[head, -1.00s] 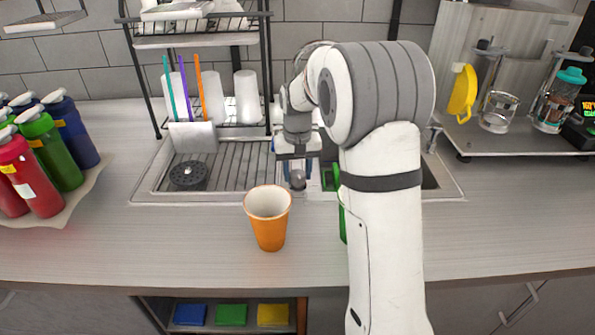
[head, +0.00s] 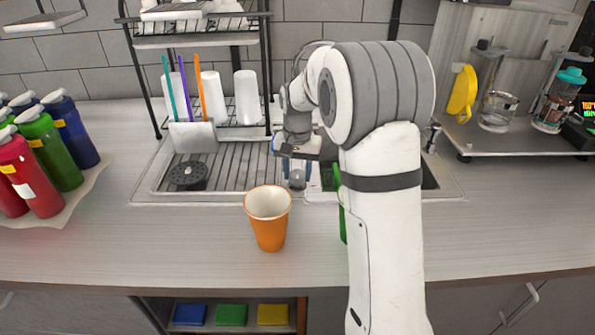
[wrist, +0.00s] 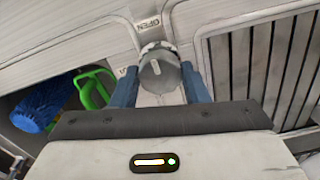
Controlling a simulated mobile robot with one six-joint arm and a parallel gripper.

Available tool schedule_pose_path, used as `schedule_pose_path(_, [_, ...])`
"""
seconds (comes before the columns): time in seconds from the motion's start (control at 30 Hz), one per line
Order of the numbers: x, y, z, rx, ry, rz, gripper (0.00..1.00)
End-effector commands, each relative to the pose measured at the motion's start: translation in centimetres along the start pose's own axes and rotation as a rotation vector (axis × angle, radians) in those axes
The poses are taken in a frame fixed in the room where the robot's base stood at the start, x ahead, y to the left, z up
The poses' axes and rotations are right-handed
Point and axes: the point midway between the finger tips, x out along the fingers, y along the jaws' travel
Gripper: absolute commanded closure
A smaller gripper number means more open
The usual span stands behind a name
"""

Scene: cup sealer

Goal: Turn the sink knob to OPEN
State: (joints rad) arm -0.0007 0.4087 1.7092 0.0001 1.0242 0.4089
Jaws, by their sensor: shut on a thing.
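The sink knob (wrist: 159,70) is a grey round knob with a white pointer line, on the sink's front rim between the basin and the drain rack. My gripper (wrist: 160,85) is shut on the knob, with one blue finger on each side of it. An OPEN label (wrist: 148,24) shows upside down above the knob in the wrist view, and the pointer line runs roughly toward it, slightly tilted. A second label at the knob's left is mostly hidden. In the head view my gripper (head: 297,172) is over the knob (head: 297,181), partly hidden behind my arm.
An orange cup (head: 268,228) stands on the counter in front of the sink. The basin holds a blue brush (wrist: 42,104) and a green item (wrist: 96,88). A black drain disc (head: 188,175) lies on the drain rack (head: 235,170). Bottles (head: 70,130) stand at left.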

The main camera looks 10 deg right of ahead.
Motion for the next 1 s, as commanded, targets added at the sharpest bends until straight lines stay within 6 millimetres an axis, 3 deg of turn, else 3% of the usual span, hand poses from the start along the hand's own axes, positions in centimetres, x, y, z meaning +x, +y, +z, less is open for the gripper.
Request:
schedule_pose_path(0.13, [-0.1, 0.0, -0.1, 0.001, 0.005, -0.001, 0.82])
schedule_pose_path(0.17, [-0.1, 0.0, -0.1, 0.002, 0.005, -0.001, 0.57])
schedule_pose_path(0.4, [-0.1, 0.0, 0.0, -0.001, 0.002, -0.001, 0.37])
schedule_pose_path(0.7, [-0.5, -0.1, -0.1, -0.002, 0.003, -0.001, 0.37])
schedule_pose_path(1.0, [-5.2, -0.1, -0.1, -0.001, 0.005, -0.002, 0.37])
